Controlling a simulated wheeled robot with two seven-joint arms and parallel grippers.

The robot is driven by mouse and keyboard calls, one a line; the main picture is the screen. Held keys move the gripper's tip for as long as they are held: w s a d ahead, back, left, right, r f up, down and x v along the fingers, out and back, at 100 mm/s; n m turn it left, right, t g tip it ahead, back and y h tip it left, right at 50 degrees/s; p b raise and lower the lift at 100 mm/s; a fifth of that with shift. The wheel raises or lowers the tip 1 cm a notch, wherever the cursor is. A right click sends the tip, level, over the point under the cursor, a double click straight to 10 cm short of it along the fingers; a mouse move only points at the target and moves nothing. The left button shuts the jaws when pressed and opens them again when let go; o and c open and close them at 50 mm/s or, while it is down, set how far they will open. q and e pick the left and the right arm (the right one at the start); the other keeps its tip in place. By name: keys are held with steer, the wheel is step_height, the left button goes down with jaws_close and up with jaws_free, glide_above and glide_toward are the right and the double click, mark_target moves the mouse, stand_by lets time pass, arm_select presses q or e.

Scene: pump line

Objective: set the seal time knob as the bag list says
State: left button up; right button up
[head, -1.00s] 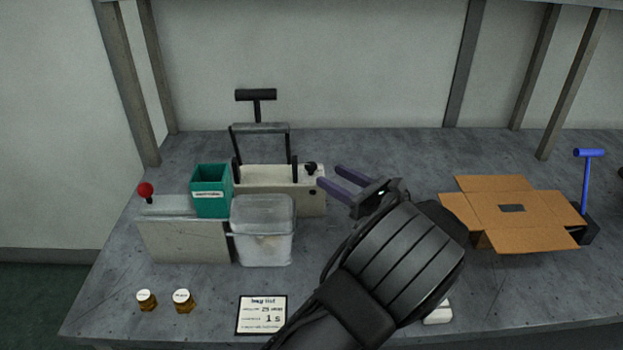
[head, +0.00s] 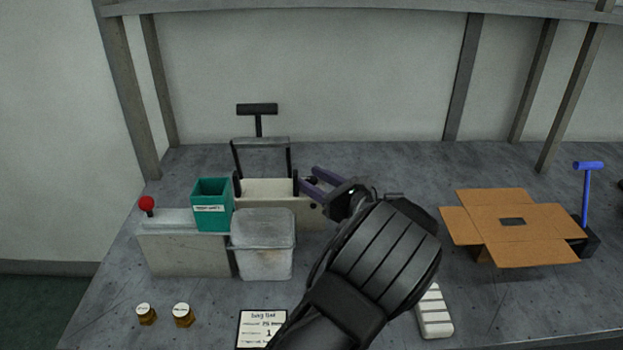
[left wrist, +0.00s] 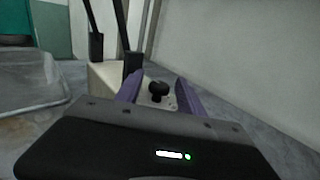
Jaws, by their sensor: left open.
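The black seal time knob (left wrist: 158,89) stands on top of the right end of the cream sealer (head: 270,190). In the left wrist view it shows between the two purple fingers of my left gripper (left wrist: 160,88), which are open with a gap on each side of it. In the head view my left gripper (head: 318,186) reaches the sealer's right end from the right, and its fingers partly cover the knob. The bag list card (head: 262,328) lies at the front of the table; its print is small, with a "1" on the lower line, and my arm covers its right edge. My right gripper is not seen.
A clear plastic tub (head: 263,250) and a green bin (head: 211,212) stand in front of and left of the sealer. Two small jars (head: 182,315) stand at front left. An open cardboard box (head: 512,240) and a blue-handled device (head: 588,200) are at the right.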

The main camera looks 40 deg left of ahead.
arm_select(q)
steer(key=shift+a, duration=0.25)
jaws_close()
stand_by(0.3)
